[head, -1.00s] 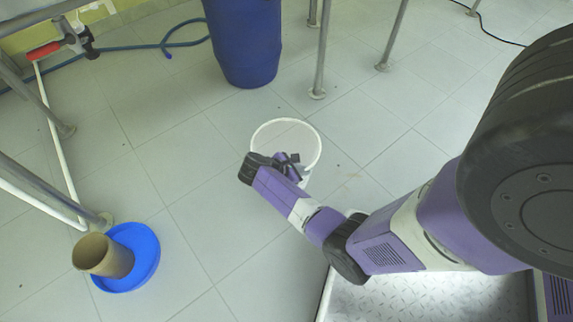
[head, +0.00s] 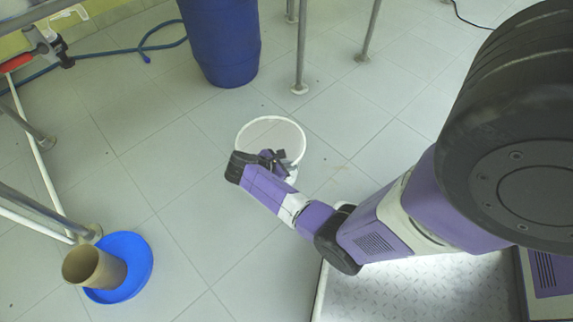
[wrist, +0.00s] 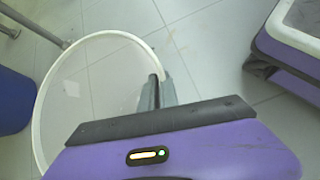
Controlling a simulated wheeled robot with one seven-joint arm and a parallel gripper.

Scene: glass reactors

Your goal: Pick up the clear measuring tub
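The clear measuring tub (head: 247,133) is round and see-through with a white rim. It stands upright on the tiled floor in the middle of the head view. In the wrist view its rim (wrist: 62,58) fills the left half as a large ring. My gripper (head: 272,160) is at the near side of the tub, over its rim. In the wrist view the two fingers of my gripper (wrist: 157,92) are close together, with the rim running in between them, so they look shut on it. The part of the rim between the fingers is hidden.
A blue barrel (head: 220,45) and metal table legs (head: 301,50) stand behind the tub. A brown cylinder (head: 95,268) rests on a blue round dish (head: 137,262) at lower left. A blue hose (head: 110,48) lies at the back left. Floor around the tub is clear.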

